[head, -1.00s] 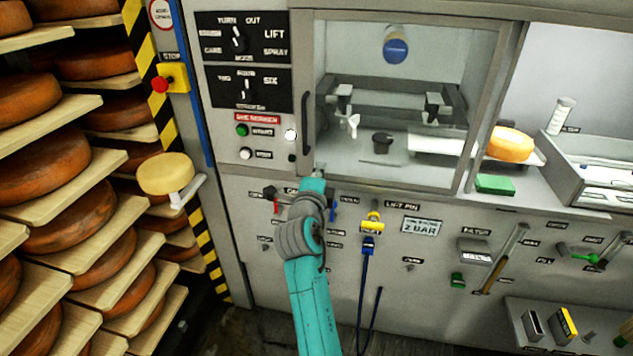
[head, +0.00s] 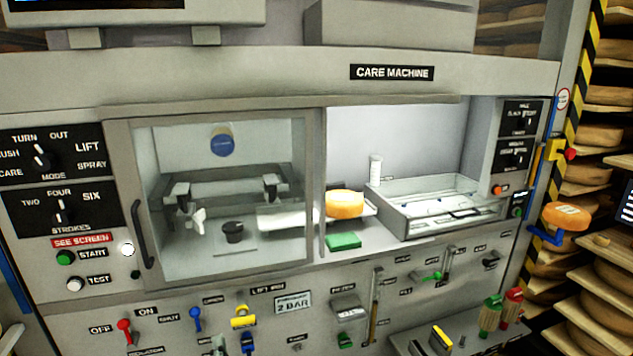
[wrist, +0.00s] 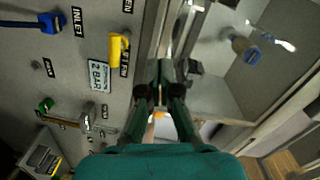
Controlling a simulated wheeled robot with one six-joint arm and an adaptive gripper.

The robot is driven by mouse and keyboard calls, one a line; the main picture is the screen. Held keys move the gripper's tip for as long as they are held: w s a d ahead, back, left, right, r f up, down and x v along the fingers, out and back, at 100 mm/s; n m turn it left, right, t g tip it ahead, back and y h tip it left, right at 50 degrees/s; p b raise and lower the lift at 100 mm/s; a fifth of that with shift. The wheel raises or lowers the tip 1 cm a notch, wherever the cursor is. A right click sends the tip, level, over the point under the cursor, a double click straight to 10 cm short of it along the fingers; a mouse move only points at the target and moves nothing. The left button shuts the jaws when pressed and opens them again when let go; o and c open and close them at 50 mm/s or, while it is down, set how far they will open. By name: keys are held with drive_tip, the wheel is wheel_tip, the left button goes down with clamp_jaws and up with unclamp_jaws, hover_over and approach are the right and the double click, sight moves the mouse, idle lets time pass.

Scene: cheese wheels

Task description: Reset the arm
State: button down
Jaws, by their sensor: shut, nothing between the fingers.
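My gripper (wrist: 165,92) shows in the wrist view with its dark fingers together and nothing between them. It points along the front of the care machine (head: 430,88), close to the lower frame of its glass door. The yellow lift pin (wrist: 118,48) and the 2 bar gauge plate (wrist: 98,76) lie to the left of the fingers. I cannot tell whether the fingers touch the frame. My arm is not clearly visible in the head view.
An orange cheese wheel (head: 345,203) sits in the open bay, with a green block (head: 343,241) in front. The glass door (head: 312,180) covers the left bay. Knobs and levers, such as the red lever (head: 124,328), stick out below. Cheese shelves (head: 590,205) stand at right.

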drive_tip(key=s+d+f+n+h, duration=0.1)
drive_tip(key=s+d+f+n, duration=0.1)
drive_tip(key=s+d+f, duration=0.6)
drive_tip(key=s+d+f+n+g, duration=0.1)
drive_tip(key=s+d+f+n, duration=0.15)
drive_tip(key=s+d, duration=0.55)
drive_tip(key=s+d+f+n+h, duration=0.1)
drive_tip(key=s+d+f+n, duration=0.1)
drive_tip(key=s+d+f, duration=0.65)
drive_tip(key=s+d+r+n+h, duration=0.1)
drive_tip(key=s+d+r, duration=0.2)
drive_tip(key=s+d, duration=0.2)
drive_tip(key=s+d+r+n+h, duration=0.1)
drive_tip(key=s+d+r, duration=0.3)
drive_tip(key=s, duration=0.6)
drive_tip(key=s+d+r+n+h, duration=0.2)
drive_tip(key=s+d+r, duration=0.2)
drive_tip(key=s+d, duration=0.2)
drive_tip(key=shift+v, duration=1.2)
drive_tip(key=shift+d+f, duration=0.1)
drive_tip(key=shift+d, duration=0.05)
